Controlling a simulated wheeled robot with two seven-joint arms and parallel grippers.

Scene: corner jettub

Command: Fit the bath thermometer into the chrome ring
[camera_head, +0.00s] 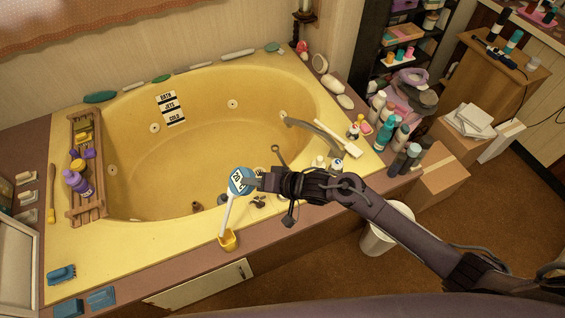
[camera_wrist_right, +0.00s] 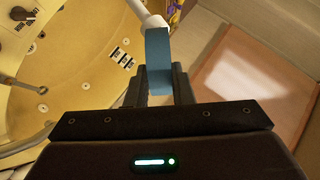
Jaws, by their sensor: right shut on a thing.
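The bath thermometer (camera_head: 240,181) has a round blue head marked 20°C and a white stem slanting down to a yellow cup-shaped end (camera_head: 228,240) over the tub's front rim. My right gripper (camera_head: 260,181) is shut on the blue head. In the right wrist view, the blue head (camera_wrist_right: 158,58) sits between the fingers (camera_wrist_right: 157,85), with the white stem (camera_wrist_right: 147,14) leading away upward. A small dark metal loop (camera_head: 277,149) shows just behind my right gripper; I cannot tell whether it is the chrome ring. My left gripper is not in view.
The yellow corner tub (camera_head: 190,82) lies behind the thermometer. A wooden caddy (camera_head: 88,165) with bottles crosses its left side. Blue items (camera_head: 61,273) sit at front left.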

